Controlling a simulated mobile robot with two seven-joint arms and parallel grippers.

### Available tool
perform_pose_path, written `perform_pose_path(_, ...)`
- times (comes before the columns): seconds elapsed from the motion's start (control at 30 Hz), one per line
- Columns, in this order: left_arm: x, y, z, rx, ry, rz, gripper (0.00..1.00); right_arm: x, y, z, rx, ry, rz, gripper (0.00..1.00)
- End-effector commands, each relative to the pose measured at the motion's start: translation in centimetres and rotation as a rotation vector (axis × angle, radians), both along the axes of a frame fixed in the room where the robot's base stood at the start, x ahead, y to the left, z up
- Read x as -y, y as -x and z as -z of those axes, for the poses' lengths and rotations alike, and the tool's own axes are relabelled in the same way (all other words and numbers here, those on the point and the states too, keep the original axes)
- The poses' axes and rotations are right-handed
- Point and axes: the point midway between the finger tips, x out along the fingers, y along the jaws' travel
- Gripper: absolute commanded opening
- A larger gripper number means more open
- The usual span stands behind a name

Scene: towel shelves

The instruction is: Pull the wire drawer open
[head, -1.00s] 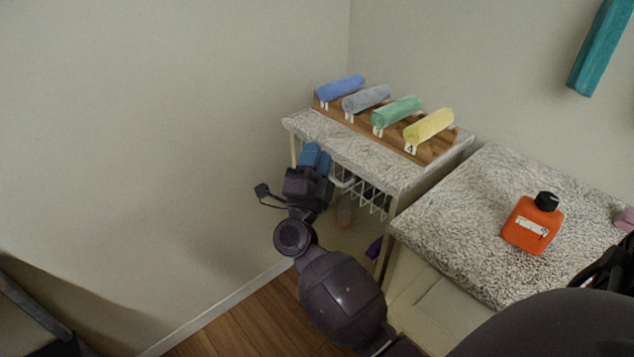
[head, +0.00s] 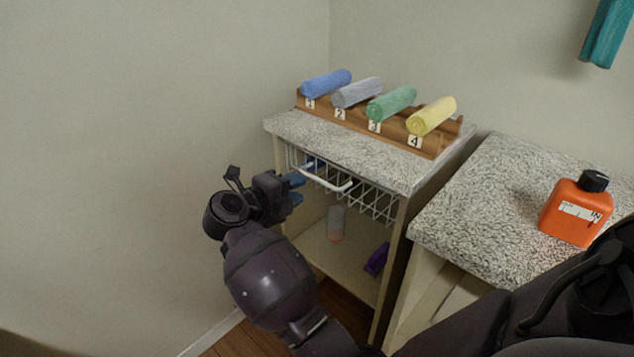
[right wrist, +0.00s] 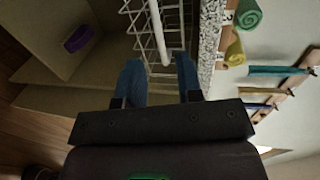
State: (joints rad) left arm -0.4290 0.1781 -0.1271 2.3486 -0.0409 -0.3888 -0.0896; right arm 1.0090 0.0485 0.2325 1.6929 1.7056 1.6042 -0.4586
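The white wire drawer (head: 372,202) hangs under the marble top of the small shelf unit, with a white bar handle (head: 335,186) across its front. It appears pushed in under the top. My right gripper (head: 298,188), with blue fingertips, is at the left part of the drawer front, pointing toward it. In the right wrist view, the handle (right wrist: 157,30) runs up the middle, lined up with the gap between the two spread blue fingers (right wrist: 159,78). The fingers are not closed on it. Whether the bar lies fully between them is unclear. My left gripper is not in view.
Rolled towels lie on a numbered wooden rack (head: 437,147) on top. A lower shelf holds a grey-pink item (head: 336,223) and a purple item (head: 377,258). A marble counter (head: 480,225) with an orange bottle (head: 577,209) stands at right. The wall is at left.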

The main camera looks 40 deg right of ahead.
Motion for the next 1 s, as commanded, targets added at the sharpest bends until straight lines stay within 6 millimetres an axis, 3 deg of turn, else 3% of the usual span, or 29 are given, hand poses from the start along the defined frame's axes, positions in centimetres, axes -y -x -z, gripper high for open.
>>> perform_pose_path(0.2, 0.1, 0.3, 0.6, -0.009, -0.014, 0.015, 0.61, 3.9, -0.2, 1.4, -0.007, 0.005, 0.001, 0.33)
perform_pose_path(0.43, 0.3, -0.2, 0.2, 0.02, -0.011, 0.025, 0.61, 6.8, -0.4, 1.8, -0.006, 0.003, 0.002, 0.33)
perform_pose_path(0.9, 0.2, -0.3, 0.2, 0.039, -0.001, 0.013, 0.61, 7.9, -0.6, 1.8, -0.002, 0.002, 0.0, 0.33)
perform_pose_path(1.0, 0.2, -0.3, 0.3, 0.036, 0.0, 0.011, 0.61, 7.9, -0.6, 1.8, -0.002, 0.002, 0.0, 0.2)
